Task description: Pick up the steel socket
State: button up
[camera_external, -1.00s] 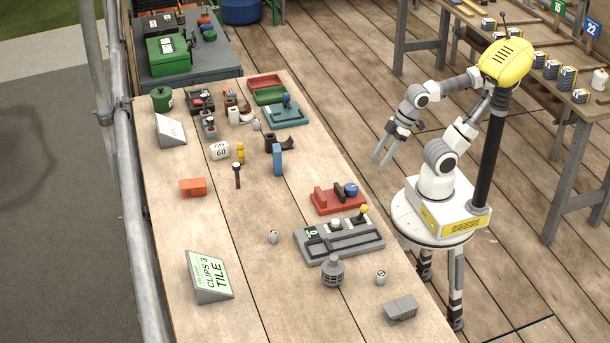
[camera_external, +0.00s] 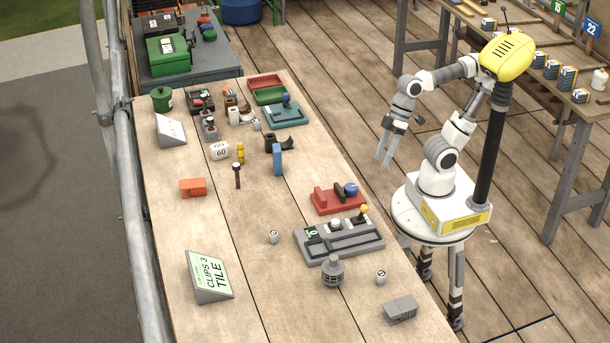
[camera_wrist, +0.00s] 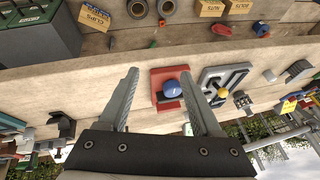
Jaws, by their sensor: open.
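My gripper (camera_external: 382,161) is open and empty, beside the right edge of the workbench (camera_external: 215,155) and above the deck. In the wrist view its two fingers (camera_wrist: 159,74) stand wide apart with nothing between the tips. I cannot tell for sure which item is the steel socket. Small grey cylinders with marked pale tops stand upright on the bench: one (camera_external: 273,237) left of the grey tray, another (camera_external: 381,277) near the front right edge. Both are apart from my gripper.
A red tray with a blue knob (camera_external: 351,189) and a grey slotted tray (camera_external: 340,246) lie near the bench's right edge. A grey ribbed knob (camera_external: 333,270), a grey block (camera_external: 400,310) and a green sign (camera_external: 210,276) stand nearer. Bare wood lies between them.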

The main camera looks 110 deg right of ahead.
jog(key=w+a+r+m+g+y+p, duration=0.1)
jog(key=w+a+m+y+p, duration=0.35)
jog(key=a, duration=0.85)
jog(key=w+a+r+m+g+y+p, duration=0.15)
jog(key=w+a+m+y, duration=0.5)
jog(key=a, duration=0.65)
jog(key=w+a+f+m+t+p, duration=0.1)
jog(key=w+a+f+m+p, duration=0.1)
jog(key=w+a+m, duration=0.5)
jog(key=m, duration=0.2)
send_near(381, 272)
jog(key=a, duration=0.1)
jog(key=a+f, duration=0.1)
jog(key=a, duration=0.1)
jog(key=shift+w+f+t+h, duration=0.25)
jog(key=shift+f+t+h, duration=0.05)
jog(key=shift+t, duration=0.05)
jog(key=shift+f, duration=0.35)
jog(key=shift+w+a+f+b, duration=0.1)
jog(key=shift+a+f+b, duration=0.25)
jog(key=shift+a+f, duration=0.05)
jog(key=x, duration=0.2)
jog(key=b+x, duration=0.1)
jog(key=x, duration=0.3)
jog(key=shift+a+r+b, duration=0.25)
jog(key=shift+a+b, duration=0.1)
grip_shut()
